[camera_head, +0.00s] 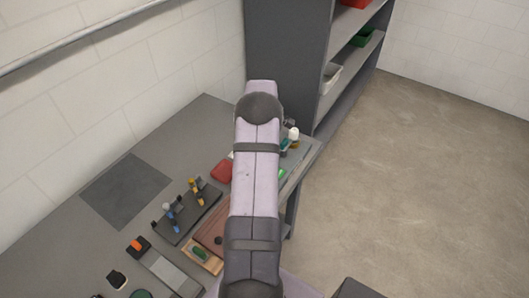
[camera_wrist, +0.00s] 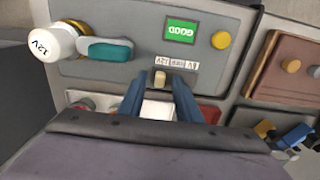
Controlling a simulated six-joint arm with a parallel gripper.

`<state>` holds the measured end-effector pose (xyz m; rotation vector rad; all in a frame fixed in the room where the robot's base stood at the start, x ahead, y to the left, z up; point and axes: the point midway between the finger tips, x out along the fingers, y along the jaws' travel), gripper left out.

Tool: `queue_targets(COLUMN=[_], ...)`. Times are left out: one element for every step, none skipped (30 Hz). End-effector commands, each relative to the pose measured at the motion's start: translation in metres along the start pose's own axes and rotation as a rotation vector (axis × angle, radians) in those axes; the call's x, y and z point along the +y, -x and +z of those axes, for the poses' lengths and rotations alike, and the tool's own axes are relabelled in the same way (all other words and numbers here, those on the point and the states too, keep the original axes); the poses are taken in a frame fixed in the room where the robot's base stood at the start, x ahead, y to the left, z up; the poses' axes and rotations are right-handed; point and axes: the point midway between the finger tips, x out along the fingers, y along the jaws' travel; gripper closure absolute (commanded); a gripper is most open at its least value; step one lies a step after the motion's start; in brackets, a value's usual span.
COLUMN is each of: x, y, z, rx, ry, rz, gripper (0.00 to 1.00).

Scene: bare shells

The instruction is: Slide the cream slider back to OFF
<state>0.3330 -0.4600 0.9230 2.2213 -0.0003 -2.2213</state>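A small cream slider (camera_wrist: 160,80) sits at the lower edge of a label reading partly "12V" on a grey panel (camera_wrist: 215,70) in the wrist view. My gripper (camera_wrist: 158,82) has two blue fingers, apart, with their tips on either side of the slider. I cannot tell whether either finger touches it. A white block (camera_wrist: 158,110) shows between the fingers, nearer the camera. No OFF mark can be read. In the head view my arm hides the gripper and slider.
On the panel are a white "12V" cylinder (camera_wrist: 52,42), a teal piece (camera_wrist: 110,50), a green "GOOD" display (camera_wrist: 181,31) and a yellow knob (camera_wrist: 221,40). A brown board (camera_wrist: 285,65) lies right. A grey shelf (camera_head: 285,50) stands behind the bench (camera_head: 205,115).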

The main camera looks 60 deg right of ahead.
Motion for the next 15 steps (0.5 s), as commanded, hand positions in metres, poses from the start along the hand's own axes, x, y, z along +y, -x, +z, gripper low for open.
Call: queue_targets(x=[0.0000,0.0000,0.0000,0.0000,0.0000,0.0000,0.0000,0.0000,0.0000,-0.0001,0.0000,-0.0001,-0.0004,-0.0012,-0.0033], y=[-0.0002,-0.0002,-0.0001,-0.0001,0.0000,0.0000,0.0001,0.0001,0.0002,0.0002,0.0002,0.0003,0.0003,0.0003,0.0003], z=[0.0000,0.0000,0.0000,0.0000,0.0000,0.0000,0.0000,0.0000,0.0000,0.0000,0.0000,0.0000,0.0000,-0.0001,-0.0001], rx=[0.000,0.000,0.000,0.000,0.000,0.000,0.000,0.000,0.000,0.000,0.000,0.000,0.000,0.000,-0.001], ry=[0.000,0.000,0.000,0.000,0.000,0.000,0.000,0.000,0.000,0.000,0.000,0.000,0.000,0.000,0.001], rz=[0.000,0.000,0.000,0.000,0.000,0.000,0.000,0.000,0.000,0.000,0.000,0.000,0.000,0.000,-0.001], gripper=[0.69,0.69,0.69,0.71,0.78,0.88,0.95,1.00,1.00,1.00,1.00,1.00,1.00,1.00,1.00])
